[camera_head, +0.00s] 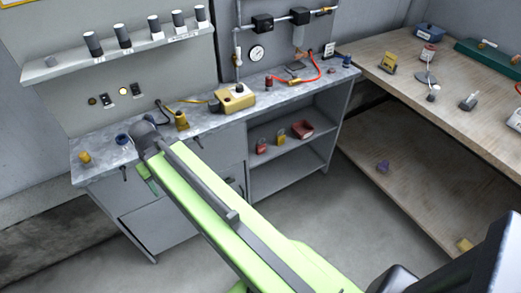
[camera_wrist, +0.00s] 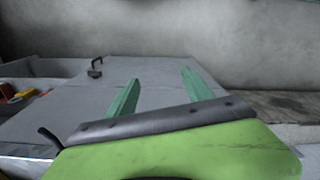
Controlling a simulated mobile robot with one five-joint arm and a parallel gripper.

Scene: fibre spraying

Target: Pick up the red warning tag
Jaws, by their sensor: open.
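I cannot pick out the red warning tag for certain. Small red items (camera_head: 262,147) sit on the open shelf under the grey bench, beside a yellow one (camera_head: 281,134) and a red box (camera_head: 302,129). In the wrist view, a red thing (camera_wrist: 7,90) and a yellow thing (camera_wrist: 25,93) show at the left edge, inside the shelf. My gripper (camera_wrist: 160,77) is open, its two green fingers apart with nothing between them. It faces a grey cabinet front. In the head view, my arm hides most of the gripper.
The grey bench top (camera_head: 215,122) carries a yellow box (camera_head: 235,97) and a red hose (camera_head: 305,80). A cabinet handle (camera_wrist: 95,68) sticks out beyond my fingers. A wooden table (camera_head: 460,100) stands to the right with several small things. The floor between is clear.

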